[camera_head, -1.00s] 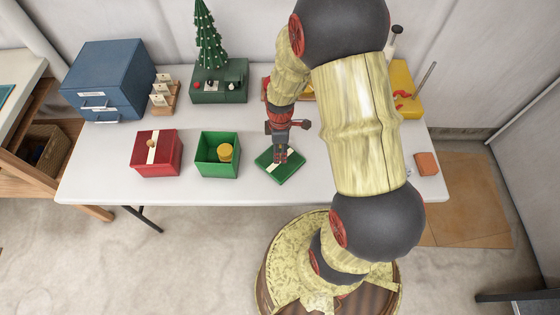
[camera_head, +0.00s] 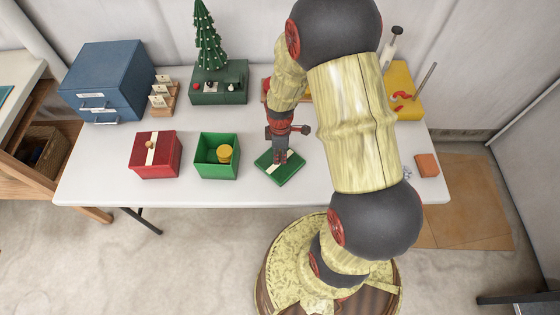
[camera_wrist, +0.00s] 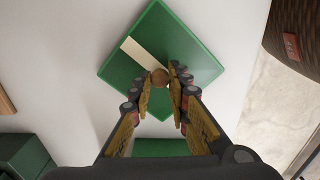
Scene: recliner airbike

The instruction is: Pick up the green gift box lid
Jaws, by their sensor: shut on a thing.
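The green gift box lid (camera_head: 290,172) lies flat on the white table, right of the open green box (camera_head: 216,170). In the wrist view the lid (camera_wrist: 190,58) shows a cream stripe and a round brown knob (camera_wrist: 160,77). My gripper (camera_head: 281,160) points down over the middle of the lid. In the wrist view its fingertips (camera_wrist: 161,84) sit on both sides of the knob and are shut on it. I cannot tell any gap between lid and table.
A yellow round thing (camera_head: 224,154) sits in the open green box. A red gift box (camera_head: 155,160) stands left of it. A blue drawer cabinet (camera_head: 108,75) and a small tree (camera_head: 209,35) stand behind. An orange block (camera_head: 427,164) lies at the right.

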